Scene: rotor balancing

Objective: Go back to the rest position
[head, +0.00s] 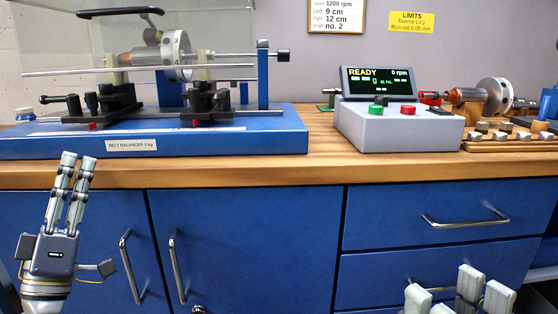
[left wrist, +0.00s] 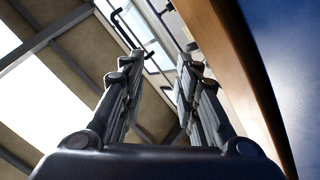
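My left gripper (head: 78,156) points up in front of the blue cabinet doors at the left, just below the worktop edge. Its two fingers stand apart with nothing between them. The left wrist view shows the same empty gap between the fingers (left wrist: 158,70). My right gripper (head: 462,290) shows only in part at the bottom right of the head view, in front of the drawers. The picture edge cuts it off, and I cannot tell its opening. I see no object held in it.
A blue balancing machine (head: 270,132) with a rotor (head: 175,52) stands on the wooden worktop (head: 325,165). A grey control box (head: 385,130) with a READY display (head: 378,82) stands right of it. A wooden weight rack (head: 510,144) and another rotor (head: 495,95) are at the far right. Drawer and door handles protrude.

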